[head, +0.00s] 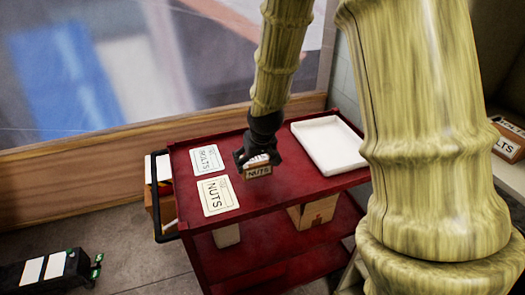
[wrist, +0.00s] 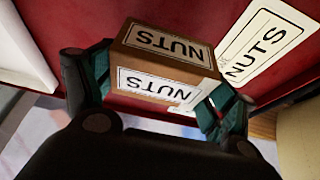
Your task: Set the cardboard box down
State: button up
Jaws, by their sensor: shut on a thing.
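My gripper (head: 257,156) is shut on a small brown cardboard box (head: 259,171) labelled NUTS. In the wrist view the box (wrist: 165,60) sits between the two fingers (wrist: 158,95), with NUTS labels on two of its faces. The box is over the red cart's top (head: 270,195), to the right of the NUTS card and left of the white tray. I cannot tell whether its underside touches the cart top. The cream NUTS card (head: 217,195) lies flat on the cart, and it also shows in the wrist view (wrist: 262,45).
A pale BOLTS card (head: 207,161) lies behind the NUTS card. An empty white tray (head: 328,143) fills the cart top's right part. Boxes (head: 314,212) stand on the lower shelf. A BOLTS box (head: 508,140) is at far right. A black device (head: 45,270) lies at lower left.

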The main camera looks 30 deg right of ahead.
jog(key=w+d, duration=0.2)
jog(key=w+d+p, duration=0.1)
jog(key=w+d, duration=0.1)
jog(key=w+d+f, duration=0.1)
jog(key=w+d, duration=0.1)
jog(key=w, duration=0.1)
jog(key=shift+d+p, duration=0.35)
jog(key=shift+p, duration=0.05)
jog(key=shift+f+p, duration=0.45)
jog(key=shift+f, duration=1.2)
jog(key=shift+f, duration=0.15)
jog(key=o, duration=1.2)
jog(key=shift+o, duration=0.2)
jog(key=b+v, duration=0.1)
jog(key=v, duration=1.1)
jog(key=shift+s, duration=0.15)
jog(key=shift+a, duration=0.1)
